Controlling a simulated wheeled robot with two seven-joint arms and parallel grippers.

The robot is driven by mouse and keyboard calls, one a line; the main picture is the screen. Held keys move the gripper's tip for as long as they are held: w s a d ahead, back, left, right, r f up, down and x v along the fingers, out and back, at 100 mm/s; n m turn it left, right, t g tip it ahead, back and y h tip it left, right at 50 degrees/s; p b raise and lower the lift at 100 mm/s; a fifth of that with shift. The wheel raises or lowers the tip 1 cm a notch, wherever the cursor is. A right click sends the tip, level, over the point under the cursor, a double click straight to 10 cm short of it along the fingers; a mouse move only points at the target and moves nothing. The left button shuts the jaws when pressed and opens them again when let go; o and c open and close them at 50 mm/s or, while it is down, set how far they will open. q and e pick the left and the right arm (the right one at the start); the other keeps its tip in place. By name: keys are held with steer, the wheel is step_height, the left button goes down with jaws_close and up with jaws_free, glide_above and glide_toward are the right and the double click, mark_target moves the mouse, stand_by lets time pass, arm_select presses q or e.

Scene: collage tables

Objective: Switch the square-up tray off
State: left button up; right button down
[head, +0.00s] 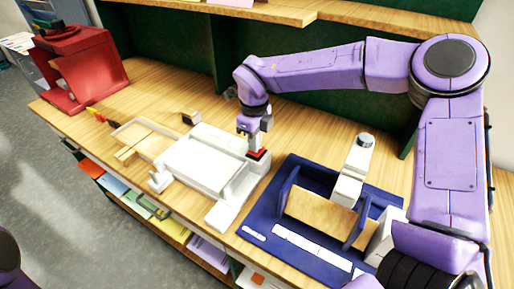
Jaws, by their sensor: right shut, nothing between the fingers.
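The white square-up tray (205,167) sits on the wooden table in the middle of the head view. A small red and dark part (257,155), perhaps its switch, shows at the tray's right back corner. My right gripper (255,145) points down right above this part, shut and empty. Its fingertips partly hide the part, and I cannot tell whether they touch it or which way a switch is set. My left gripper is not in view; only a bit of my purple left arm shows at the lower left edge.
A blue base (262,222) with a wooden block and a white-armed device stands right of the tray. A shallow clear-sided tray (158,137) lies to its left. A red machine (82,68) stands at the far left. Green panels and a shelf (370,14) rise behind.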

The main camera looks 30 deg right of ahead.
steer(key=shift+f+b, duration=0.3)
steer(key=shift+f, duration=0.2)
step_height(320, 180, up, 7)
steer(key=p, duration=0.7)
steer(key=shift+r, duration=0.1)
stand_by(0.5)
